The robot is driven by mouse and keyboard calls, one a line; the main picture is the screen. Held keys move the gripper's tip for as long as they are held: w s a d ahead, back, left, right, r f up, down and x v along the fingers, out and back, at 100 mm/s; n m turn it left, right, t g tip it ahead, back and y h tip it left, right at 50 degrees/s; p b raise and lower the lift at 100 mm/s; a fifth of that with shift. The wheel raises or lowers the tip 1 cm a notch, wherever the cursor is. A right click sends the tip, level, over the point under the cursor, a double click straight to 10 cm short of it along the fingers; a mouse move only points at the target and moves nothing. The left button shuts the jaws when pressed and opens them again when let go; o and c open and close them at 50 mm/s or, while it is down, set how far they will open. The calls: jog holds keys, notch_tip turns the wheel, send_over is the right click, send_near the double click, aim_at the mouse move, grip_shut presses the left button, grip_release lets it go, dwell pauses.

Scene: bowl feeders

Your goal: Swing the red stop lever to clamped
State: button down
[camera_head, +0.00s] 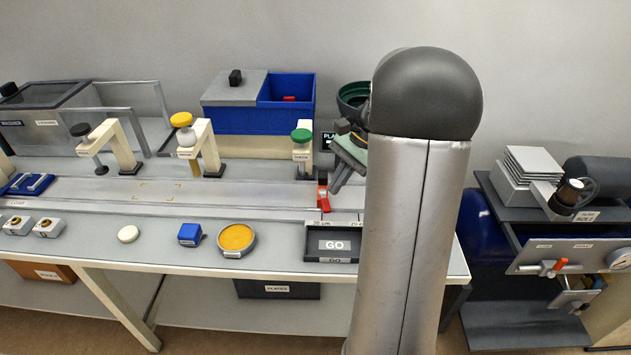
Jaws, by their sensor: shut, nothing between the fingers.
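A small red lever (323,194) stands at the right part of the long grey rail, just below the green-capped post. It looks roughly upright; I cannot read whether it is clamped. My gripper (334,188) hangs beside it on the right, its fingers pointing down and left. The fingers are shut and empty. They are close to the lever, but I cannot tell if they touch it. My arm hides the rail's right end and part of the gripper.
Posts with black, yellow (181,119) and green (301,135) caps stand along the rail (230,193). A blue bin (250,119) is behind. A GO tray (332,259), yellow-filled dish (237,240), blue block (190,234) and white disc (128,234) lie in front. A red-handled valve (561,264) is at right.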

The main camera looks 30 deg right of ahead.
aim_at(325, 201)
jog(key=d+f+m+t+y, duration=0.1)
jog(key=d+f+m, duration=0.15)
jog(key=d, duration=0.45)
jog(key=d+f+m+t+y, duration=0.15)
jog(key=d+m, duration=0.25)
jog(key=d, duration=0.4)
jog(key=shift+h, duration=0.25)
jog(key=x, duration=0.9)
jog(key=shift+w+a+f, duration=0.15)
jog(key=shift+w+a, duration=0.05)
jog(key=shift+w, duration=0.1)
jog(key=a, duration=0.1)
jog(key=w+a, duration=0.1)
jog(key=a, duration=0.1)
jog(key=shift+w+a+f, duration=0.1)
jog(key=shift+w+f, duration=0.05)
jog(key=shift+w+a, duration=0.15)
jog(key=shift+a, duration=0.3)
jog(key=shift+a+m+t, duration=0.45)
jog(key=shift+a+t, duration=0.1)
jog(key=shift+a, duration=0.4)
jog(key=shift+f, duration=0.1)
